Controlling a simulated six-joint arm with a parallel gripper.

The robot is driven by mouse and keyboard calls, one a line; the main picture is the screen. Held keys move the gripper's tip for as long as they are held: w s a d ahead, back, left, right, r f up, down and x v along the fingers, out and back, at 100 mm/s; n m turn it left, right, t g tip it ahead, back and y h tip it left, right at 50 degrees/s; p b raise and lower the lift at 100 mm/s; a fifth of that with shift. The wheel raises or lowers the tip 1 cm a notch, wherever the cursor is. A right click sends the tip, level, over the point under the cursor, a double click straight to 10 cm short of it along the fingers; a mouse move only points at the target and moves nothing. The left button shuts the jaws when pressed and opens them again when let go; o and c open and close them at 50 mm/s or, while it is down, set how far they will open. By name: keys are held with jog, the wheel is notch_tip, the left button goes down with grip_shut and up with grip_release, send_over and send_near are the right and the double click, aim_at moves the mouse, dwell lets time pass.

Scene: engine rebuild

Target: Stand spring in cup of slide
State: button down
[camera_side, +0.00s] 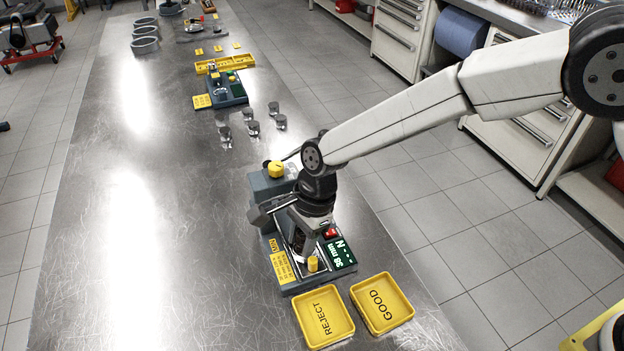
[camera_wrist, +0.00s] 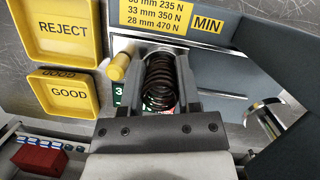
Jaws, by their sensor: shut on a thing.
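The dark coil spring (camera_wrist: 160,82) stands between the two fingers of my gripper (camera_wrist: 165,62) in the wrist view, and the gripper is shut on it. In the side view my gripper (camera_side: 302,240) points down over the front part of the grey spring tester (camera_side: 268,186). A yellow knob (camera_wrist: 118,68) stands close beside the gripper.
The yellow REJECT tray (camera_side: 323,316) and GOOD tray (camera_side: 382,303) sit in front of the tester. A green display (camera_side: 339,252) and a yellow load chart (camera_side: 283,267) flank the slide. Several small metal cups (camera_side: 252,127) stand farther back. The bench's left side is clear.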

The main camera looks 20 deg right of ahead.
jog(key=shift+f, duration=0.15)
jog(key=shift+c, duration=1.2)
grip_release()
jog(key=shift+s+f, duration=0.1)
jog(key=v, duration=0.8)
